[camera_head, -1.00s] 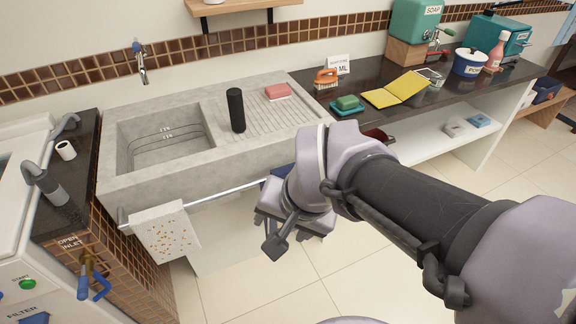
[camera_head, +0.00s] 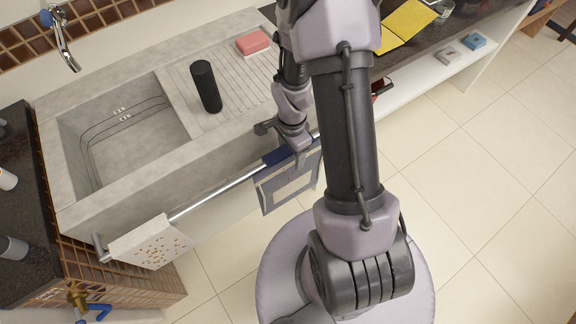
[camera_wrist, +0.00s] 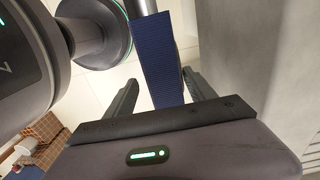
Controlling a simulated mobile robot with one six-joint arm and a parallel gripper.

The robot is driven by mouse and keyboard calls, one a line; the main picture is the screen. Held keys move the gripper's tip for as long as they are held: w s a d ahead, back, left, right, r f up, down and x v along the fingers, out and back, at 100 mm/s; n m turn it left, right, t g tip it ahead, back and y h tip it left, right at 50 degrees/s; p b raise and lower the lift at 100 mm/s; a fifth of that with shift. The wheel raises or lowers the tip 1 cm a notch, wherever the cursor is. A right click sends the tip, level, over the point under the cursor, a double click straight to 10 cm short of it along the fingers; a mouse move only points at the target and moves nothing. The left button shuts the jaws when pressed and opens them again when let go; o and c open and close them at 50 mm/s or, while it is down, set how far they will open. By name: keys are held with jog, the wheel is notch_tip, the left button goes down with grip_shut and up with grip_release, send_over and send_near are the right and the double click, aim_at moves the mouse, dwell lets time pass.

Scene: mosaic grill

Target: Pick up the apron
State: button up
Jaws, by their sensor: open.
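The apron (camera_head: 288,190) appears to be the grey and dark blue cloth hanging over the right part of the metal rail (camera_head: 215,193) at the sink's front. Its blue folded top shows in the wrist view (camera_wrist: 158,50), running down between my fingers. My gripper (camera_head: 284,146) is open right at the rail above the cloth. In the wrist view my gripper (camera_wrist: 160,85) has one finger on each side of the blue cloth, with gaps visible. My arm hides part of the area right of the cloth.
A white towel with orange spots (camera_head: 152,243) hangs on the rail's left end. The concrete sink (camera_head: 190,150) carries a black cylinder (camera_head: 206,87) and a pink sponge (camera_head: 253,42). Floor at right is clear.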

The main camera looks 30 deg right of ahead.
jog(key=b, duration=0.3)
send_over(289, 176)
jog(key=w+d, duration=0.1)
jog(key=w, duration=0.1)
notch_tip(289, 176, down, 6)
jog(key=shift+w+d+f, duration=0.1)
jog(key=shift+d, duration=0.05)
jog(key=shift+r, duration=0.2)
grip_shut()
